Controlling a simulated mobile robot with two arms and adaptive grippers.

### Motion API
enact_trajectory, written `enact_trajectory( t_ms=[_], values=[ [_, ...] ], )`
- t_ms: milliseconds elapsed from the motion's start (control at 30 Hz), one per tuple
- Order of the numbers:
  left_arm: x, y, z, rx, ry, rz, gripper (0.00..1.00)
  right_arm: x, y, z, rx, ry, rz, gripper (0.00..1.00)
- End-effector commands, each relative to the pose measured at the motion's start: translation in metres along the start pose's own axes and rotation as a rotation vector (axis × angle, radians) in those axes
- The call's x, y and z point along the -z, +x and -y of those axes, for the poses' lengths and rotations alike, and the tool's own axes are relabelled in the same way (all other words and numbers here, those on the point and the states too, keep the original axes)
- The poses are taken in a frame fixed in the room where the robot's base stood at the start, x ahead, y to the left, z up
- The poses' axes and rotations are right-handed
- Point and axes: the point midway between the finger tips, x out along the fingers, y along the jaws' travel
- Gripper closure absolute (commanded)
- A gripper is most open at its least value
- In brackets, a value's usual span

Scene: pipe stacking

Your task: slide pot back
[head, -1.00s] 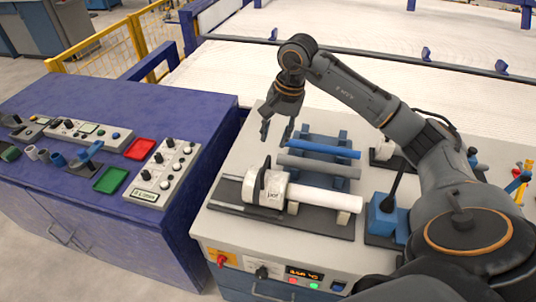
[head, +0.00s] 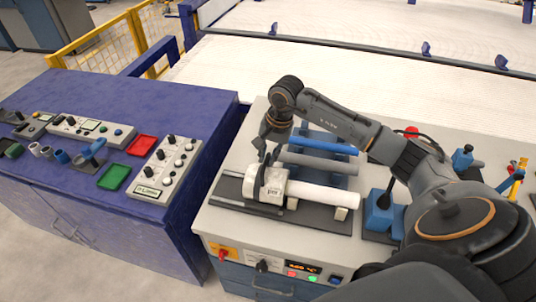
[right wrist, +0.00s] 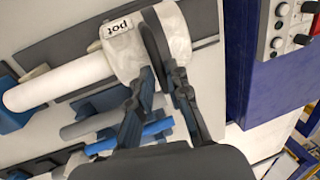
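The pot (head: 273,184) is a white block labelled "pot" with a dark upright loop on its left side. It sits at the left end of a white pipe (head: 322,194), on a dark base. In the right wrist view, the pot (right wrist: 118,48) is at top centre and the white pipe (right wrist: 62,82) runs left from it. My right gripper (head: 270,154) points down just above and behind the pot. In the right wrist view, its fingers (right wrist: 163,78) are apart, close to the pot and its dark loop; contact is unclear. My left gripper is out of view.
A blue pipe (head: 328,146) and a grey pipe (head: 318,163) lie behind the pot. A blue block (head: 380,211) with a dark lever stands to the right. A blue bench (head: 95,209) with trays and a control panel (head: 168,169) is at left.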

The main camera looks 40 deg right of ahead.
Motion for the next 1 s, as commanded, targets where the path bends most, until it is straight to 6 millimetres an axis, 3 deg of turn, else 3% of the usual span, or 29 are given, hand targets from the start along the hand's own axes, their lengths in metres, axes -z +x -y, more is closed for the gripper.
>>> enact_trajectory(
  t_ms=[433, 800, 1000],
  values=[
    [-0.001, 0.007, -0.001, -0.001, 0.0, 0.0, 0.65, 0.001, 0.003, 0.007, 0.004, 0.0, 0.0, 1.0],
    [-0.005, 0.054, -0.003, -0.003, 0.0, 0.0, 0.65, 0.0, 0.018, 0.077, 0.013, -0.001, 0.0, 1.0],
    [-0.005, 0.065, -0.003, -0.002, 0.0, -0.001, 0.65, 0.0, 0.02, 0.101, 0.007, 0.0, -0.001, 1.0]
  ],
)
